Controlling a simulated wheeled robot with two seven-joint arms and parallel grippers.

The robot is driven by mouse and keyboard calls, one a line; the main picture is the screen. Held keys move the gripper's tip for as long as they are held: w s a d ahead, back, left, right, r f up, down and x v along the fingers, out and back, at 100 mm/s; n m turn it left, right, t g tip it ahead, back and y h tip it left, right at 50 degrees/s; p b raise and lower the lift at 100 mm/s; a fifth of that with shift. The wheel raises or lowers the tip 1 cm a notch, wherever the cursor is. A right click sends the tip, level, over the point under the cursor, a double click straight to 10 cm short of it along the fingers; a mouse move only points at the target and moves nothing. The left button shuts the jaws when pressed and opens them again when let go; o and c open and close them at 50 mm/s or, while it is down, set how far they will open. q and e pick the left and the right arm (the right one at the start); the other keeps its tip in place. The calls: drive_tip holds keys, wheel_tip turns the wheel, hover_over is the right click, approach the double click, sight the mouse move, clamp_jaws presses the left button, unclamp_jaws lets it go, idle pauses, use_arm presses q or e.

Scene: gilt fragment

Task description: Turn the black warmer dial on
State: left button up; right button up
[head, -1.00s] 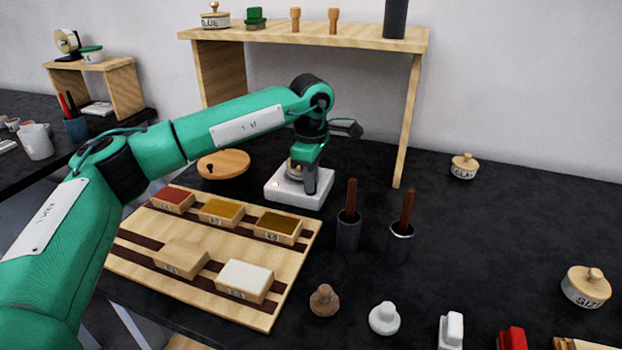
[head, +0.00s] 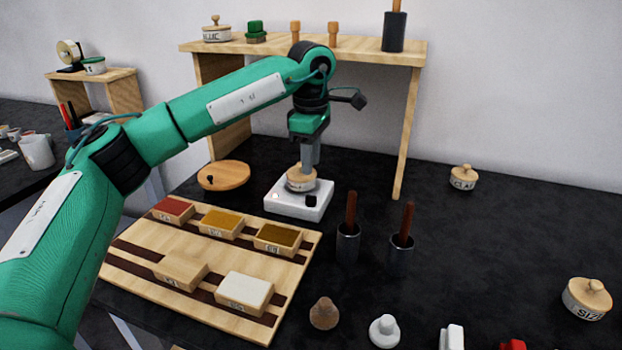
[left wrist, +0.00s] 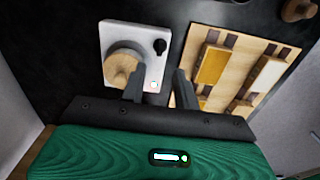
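The warmer (head: 283,208) is a low white block on the dark table, with a lidded wooden pot (head: 301,182) on it. The black dial (head: 311,201) sits on its top near the front right corner. The dial also shows in the left wrist view (left wrist: 160,46); I cannot read its setting for sure. A small pale, reddish-edged light (left wrist: 154,86) shows on another corner of the warmer. My left gripper (left wrist: 160,76) is open and empty, its fingers apart, above and behind the pot, clear of the dial. My right gripper is out of view.
A wooden board with several pigment boxes (head: 200,300) lies front left of the warmer. Two dark cups with brown-handled tools (head: 347,243) stand to the right. A wooden shelf (head: 350,52) rises behind my arm.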

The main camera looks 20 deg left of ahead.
use_arm(q)
wheel_tip(320, 180, up, 5)
drive_tip(key=shift+r, duration=0.15)
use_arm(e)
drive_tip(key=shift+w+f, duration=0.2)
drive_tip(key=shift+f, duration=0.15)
